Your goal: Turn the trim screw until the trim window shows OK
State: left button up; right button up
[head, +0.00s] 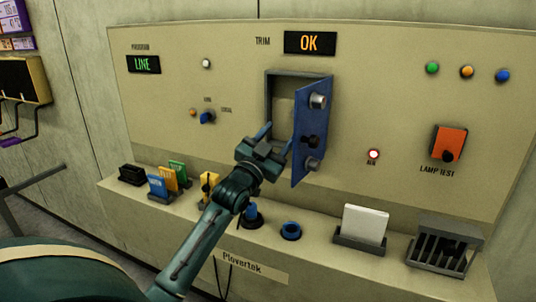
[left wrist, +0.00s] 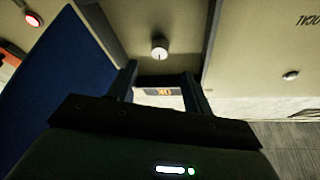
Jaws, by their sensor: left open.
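The trim window (head: 310,43) shows OK in orange. It also shows upside down between my fingers in the left wrist view (left wrist: 168,92). Below it is an open recess (head: 284,105) with its blue door (head: 312,130) swung out to the right. A small pale round knob, apparently the trim screw (left wrist: 159,48), is inside the recess in the left wrist view; I cannot make it out in the head view. My left gripper (head: 278,137) is at the lower part of the recess, open and empty, its fingertips (left wrist: 160,70) apart from the knob. My right gripper is not in view.
The open door, with knobs on its face, stands close to the right of my left gripper. A red lamp (head: 373,154) is lit.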

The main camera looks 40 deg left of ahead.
pick_arm(q)
jog(key=v, duration=0.5)
jog(key=shift+b, duration=0.35)
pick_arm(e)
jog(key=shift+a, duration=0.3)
pick_arm(q)
jog(key=s+d+f+g+h, duration=0.15)
jog(key=d+f, duration=0.25)
jog(key=f, duration=0.4)
jog(key=s+d+f+g, duration=0.3)
jog(key=d+f, duration=0.1)
jog(key=f, duration=0.3)
jog(key=s+d+f+g+h, duration=0.15)
jog(key=d+f, duration=0.25)
jog(key=f, duration=0.4)
jog(key=s+d+f+g+h, duration=0.1)
jog(key=s+d+f+g, duration=0.1)
jog(key=s+d+f, duration=0.4)
jog(key=s+d+f+n+g, duration=0.1)
jog(key=s+d+f+g, duration=0.2)
jog(key=s+d+f, duration=0.4)
jog(key=s+f, duration=0.1)
jog(key=s, duration=0.3)
jog(key=shift+s+g+h, duration=0.25)
jog(key=shift+g+h, duration=0.05)
jog(key=shift+h, duration=0.1)
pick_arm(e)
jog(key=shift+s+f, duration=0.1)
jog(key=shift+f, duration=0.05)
